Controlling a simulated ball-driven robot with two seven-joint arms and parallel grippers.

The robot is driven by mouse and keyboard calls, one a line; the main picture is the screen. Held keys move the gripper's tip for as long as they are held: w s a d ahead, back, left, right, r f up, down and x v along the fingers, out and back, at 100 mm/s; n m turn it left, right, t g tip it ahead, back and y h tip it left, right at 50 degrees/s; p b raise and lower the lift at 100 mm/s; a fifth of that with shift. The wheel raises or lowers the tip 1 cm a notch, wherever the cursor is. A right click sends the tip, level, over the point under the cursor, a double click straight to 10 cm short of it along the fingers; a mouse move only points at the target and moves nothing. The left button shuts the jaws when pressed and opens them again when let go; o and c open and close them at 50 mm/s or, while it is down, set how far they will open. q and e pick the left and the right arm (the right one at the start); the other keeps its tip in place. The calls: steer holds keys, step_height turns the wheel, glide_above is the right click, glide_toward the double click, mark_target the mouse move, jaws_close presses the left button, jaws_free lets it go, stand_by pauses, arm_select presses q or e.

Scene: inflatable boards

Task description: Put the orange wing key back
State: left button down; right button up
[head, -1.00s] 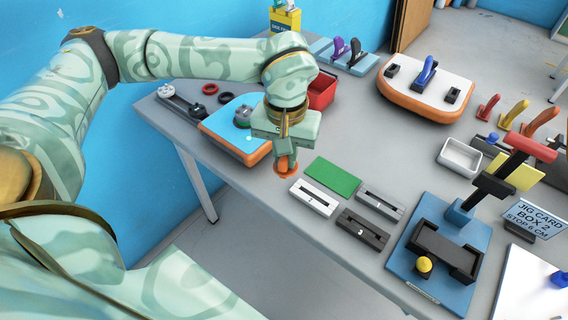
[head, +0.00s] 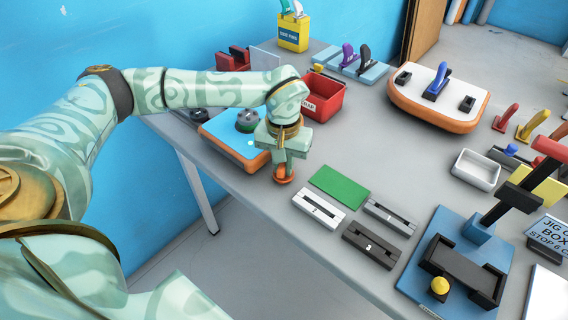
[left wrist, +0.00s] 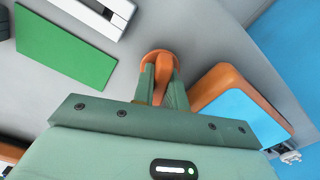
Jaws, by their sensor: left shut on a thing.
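The orange wing key (head: 283,180) is at the tips of my left gripper (head: 285,168), beside the green sheet, over the grey table. The gripper is shut on it, pointing down. In the left wrist view the key (left wrist: 160,58) shows as a rounded orange base with an upright wing between the fingers (left wrist: 162,88). Whether its base touches the table is not clear. The blue and orange inflatable board (head: 222,133) lies just left of the gripper, with a dark round valve (head: 247,119) on top. My right gripper is not in view.
A green sheet (head: 339,186) and slotted blocks, white (head: 318,209), grey (head: 389,215) and dark (head: 371,246), lie to the right. A red bin (head: 325,98) stands behind. A blue jig (head: 425,270) stands at front right. The table edge is close in front of the gripper.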

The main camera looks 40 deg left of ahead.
arm_select(q)
steer(key=c, duration=1.4)
jaws_free()
steer(key=shift+f, duration=0.1)
step_height(320, 180, up, 12)
steer(key=p, duration=0.4)
